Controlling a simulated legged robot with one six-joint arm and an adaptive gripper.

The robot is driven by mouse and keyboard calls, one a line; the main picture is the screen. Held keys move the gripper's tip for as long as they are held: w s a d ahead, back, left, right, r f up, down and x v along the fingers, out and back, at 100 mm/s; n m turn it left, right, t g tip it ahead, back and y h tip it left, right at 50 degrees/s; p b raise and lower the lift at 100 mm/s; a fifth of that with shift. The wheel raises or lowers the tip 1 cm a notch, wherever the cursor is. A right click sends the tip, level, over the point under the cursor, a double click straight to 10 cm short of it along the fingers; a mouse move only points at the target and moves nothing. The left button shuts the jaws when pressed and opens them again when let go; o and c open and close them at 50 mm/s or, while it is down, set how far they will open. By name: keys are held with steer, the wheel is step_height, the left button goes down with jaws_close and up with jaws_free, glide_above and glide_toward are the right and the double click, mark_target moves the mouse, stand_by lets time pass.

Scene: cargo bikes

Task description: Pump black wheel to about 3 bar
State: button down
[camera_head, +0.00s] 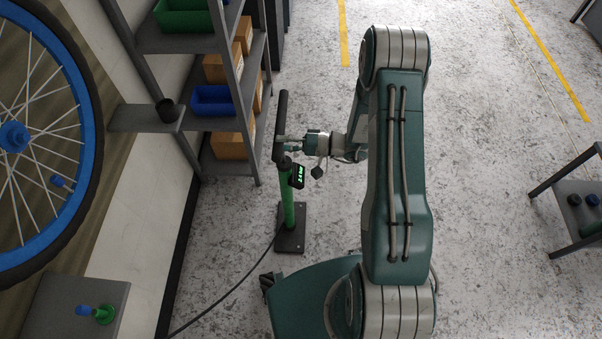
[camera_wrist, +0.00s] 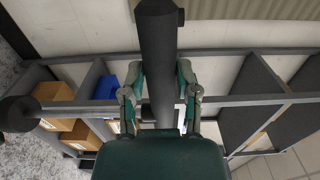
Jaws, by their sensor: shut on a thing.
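The floor pump has a green barrel (camera_head: 288,208), a dark base plate (camera_head: 291,241) on the floor and a black crossbar handle (camera_head: 281,106). My gripper (camera_head: 287,142) is shut on the handle, just above the barrel. In the wrist view my gripper's fingers (camera_wrist: 160,103) lie on both sides of the dark handle (camera_wrist: 160,45). A small gauge (camera_head: 297,177) with green digits, too small to read, sits beside the barrel. A black hose (camera_head: 232,289) runs from the pump to the lower left. A wheel with a black tyre (camera_head: 93,130) and blue rim stands at the left, partly cut off.
A grey shelf rack (camera_head: 242,110) with cardboard boxes and a blue bin (camera_head: 211,101) stands close left of the pump. A grey ledge (camera_head: 62,318) at the lower left bears small blue and green parts. A small table (camera_head: 577,215) stands at the right. The speckled floor behind is clear.

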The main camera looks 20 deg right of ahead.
step_height(320, 180, down, 15)
step_height(320, 180, up, 26)
stand_by(1.0)
steer(key=shift+w, duration=0.1)
step_height(320, 180, down, 26)
step_height(320, 180, up, 21)
steer(key=shift+f, duration=0.1)
step_height(320, 180, down, 20)
steer(key=shift+f, duration=0.15)
steer(key=c, duration=0.7)
jaws_free()
steer(key=shift+f, duration=0.3)
steer(key=o, duration=0.7)
steer(key=shift+r, duration=0.1)
stand_by(0.5)
